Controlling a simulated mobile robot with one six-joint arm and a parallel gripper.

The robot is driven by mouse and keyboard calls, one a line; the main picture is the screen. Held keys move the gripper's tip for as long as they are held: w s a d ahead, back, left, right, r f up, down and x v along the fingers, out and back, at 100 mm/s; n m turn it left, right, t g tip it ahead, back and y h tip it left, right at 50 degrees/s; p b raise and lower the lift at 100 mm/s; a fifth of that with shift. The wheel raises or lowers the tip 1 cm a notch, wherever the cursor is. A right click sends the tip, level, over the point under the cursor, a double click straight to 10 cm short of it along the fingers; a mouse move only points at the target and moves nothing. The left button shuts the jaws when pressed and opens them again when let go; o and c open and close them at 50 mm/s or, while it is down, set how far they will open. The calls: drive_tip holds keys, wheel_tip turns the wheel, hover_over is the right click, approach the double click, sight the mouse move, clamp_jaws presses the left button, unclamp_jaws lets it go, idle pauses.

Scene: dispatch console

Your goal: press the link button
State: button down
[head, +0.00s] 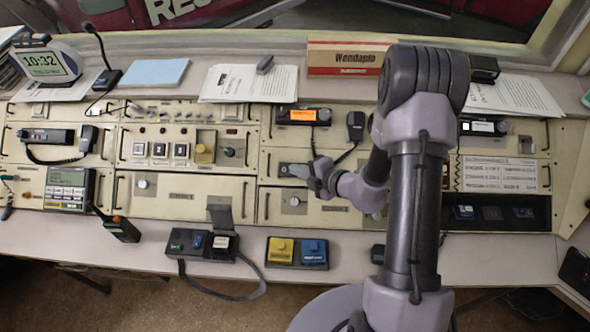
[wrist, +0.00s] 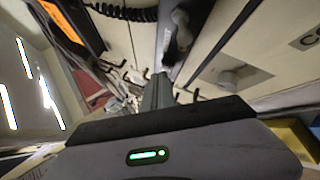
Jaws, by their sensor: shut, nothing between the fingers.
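My gripper (head: 286,170) is shut and empty in front of the console's middle panels, with its fingers pointing left in the head view. I cannot read a link label on any button. A dark box with a yellow button (head: 281,250) and a blue button (head: 314,251) lies on the desk below my gripper. Another box to its left has a green button (head: 176,245), a blue one and a white one (head: 221,242) under a raised flap.
A radio with an orange display (head: 303,116) and a corded handset (head: 355,126) sit above my gripper. A loose cable (head: 240,297) hangs over the desk edge. My arm hides part of the right panels.

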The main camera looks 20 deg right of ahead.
idle(0.5)
drive_tip(key=s+a+r+p, duration=0.1)
drive_tip(key=s+r+p, duration=0.2)
drive_tip(key=r+p, duration=0.2)
drive_tip(key=shift+s+r+p, duration=0.25)
drive_tip(key=shift+r+p, duration=0.1)
drive_tip(key=shift+r, duration=0.05)
idle(0.4)
